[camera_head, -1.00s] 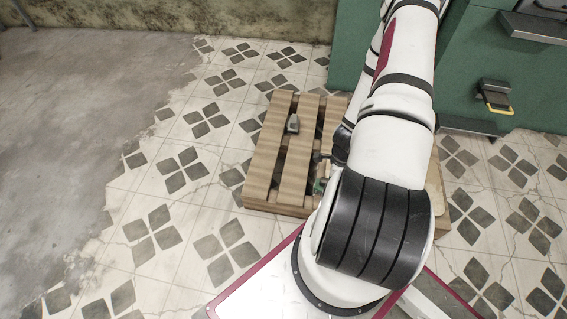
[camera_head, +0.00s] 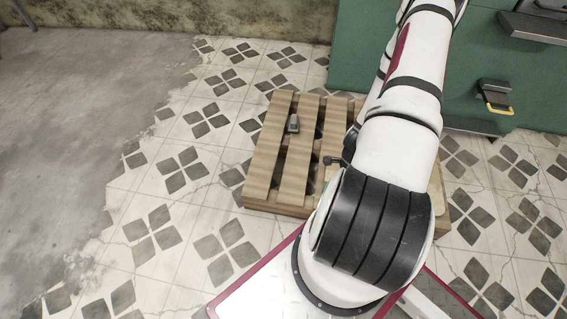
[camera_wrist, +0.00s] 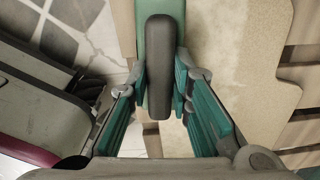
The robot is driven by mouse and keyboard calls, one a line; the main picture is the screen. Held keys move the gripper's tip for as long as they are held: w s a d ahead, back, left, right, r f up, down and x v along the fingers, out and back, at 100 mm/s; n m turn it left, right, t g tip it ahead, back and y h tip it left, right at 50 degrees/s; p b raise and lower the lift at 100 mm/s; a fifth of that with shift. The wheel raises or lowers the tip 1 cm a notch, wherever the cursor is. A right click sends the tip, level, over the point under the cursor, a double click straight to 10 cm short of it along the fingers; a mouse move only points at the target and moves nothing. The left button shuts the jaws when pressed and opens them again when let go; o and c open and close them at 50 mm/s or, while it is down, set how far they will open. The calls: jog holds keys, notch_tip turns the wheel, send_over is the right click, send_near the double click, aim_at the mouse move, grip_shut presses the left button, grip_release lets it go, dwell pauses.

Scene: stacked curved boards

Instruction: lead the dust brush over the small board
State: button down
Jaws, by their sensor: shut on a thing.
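In the wrist view my gripper (camera_wrist: 160,100) is shut on the dust brush (camera_wrist: 158,60), which has a dark grey rounded handle over a green body. The green finger pads press it from both sides. The small board (camera_wrist: 242,65) is a pale, speckled tan piece with a curved outline, below and to the right of the brush. The brush overlaps its left part from above; I cannot tell whether they touch. The bristles are hidden. In the head view my arm hides the brush and most of the board.
A wooden slatted pallet (camera_head: 264,165) stands on the tiled floor, with gaps between slats. A green cabinet (camera_head: 465,65) with protruding handles stands behind my arm at right. The floor at left is clear.

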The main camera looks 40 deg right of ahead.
jog(key=shift+s, duration=0.1)
jog(key=shift+s+d+f, duration=0.15)
jog(key=shift+s+d, duration=0.8)
jog(key=shift+s, duration=0.25)
jog(key=shift+s+d, duration=0.1)
jog(key=shift+s+d, duration=0.85)
jog(key=shift+s, duration=0.25)
jog(key=shift+s+d, duration=0.95)
jog(key=shift+s, duration=0.3)
jog(key=shift+s+d, duration=0.45)
jog(key=shift+s, duration=0.2)
jog(key=shift+s+d, duration=0.45)
jog(key=shift+s, duration=0.15)
